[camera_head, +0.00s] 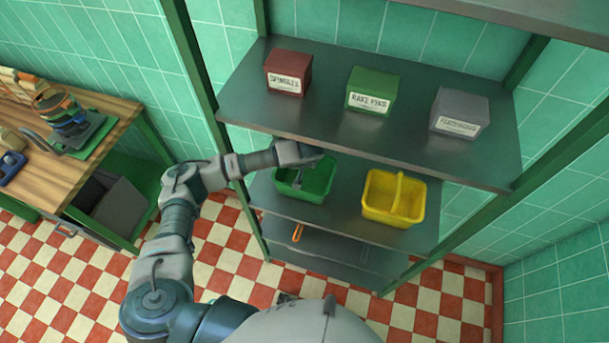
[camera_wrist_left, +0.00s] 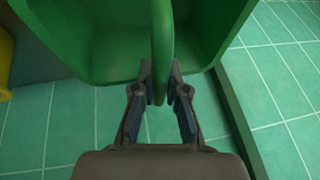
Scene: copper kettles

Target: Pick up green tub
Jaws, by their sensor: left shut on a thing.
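The green tub (camera_head: 318,184) is on the middle shelf of the rack, under the upper shelf, in the head view. It is open-topped with a handle across the middle. My left gripper (camera_head: 299,178) reaches in at the tub, and my arm hides part of it. In the left wrist view the tub (camera_wrist_left: 90,40) fills the top. There my left gripper (camera_wrist_left: 161,98) is shut on its green handle (camera_wrist_left: 162,45), with one finger on each side. I cannot tell whether the tub touches the shelf. My right gripper is not in view.
A yellow tub (camera_head: 377,206) stands to the right on the same shelf. The upper shelf (camera_head: 330,130) overhangs and holds a red box (camera_head: 289,66), a green box (camera_head: 372,84) and a grey box (camera_head: 461,107), all labelled. A wooden bench (camera_head: 50,175) stands at the left.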

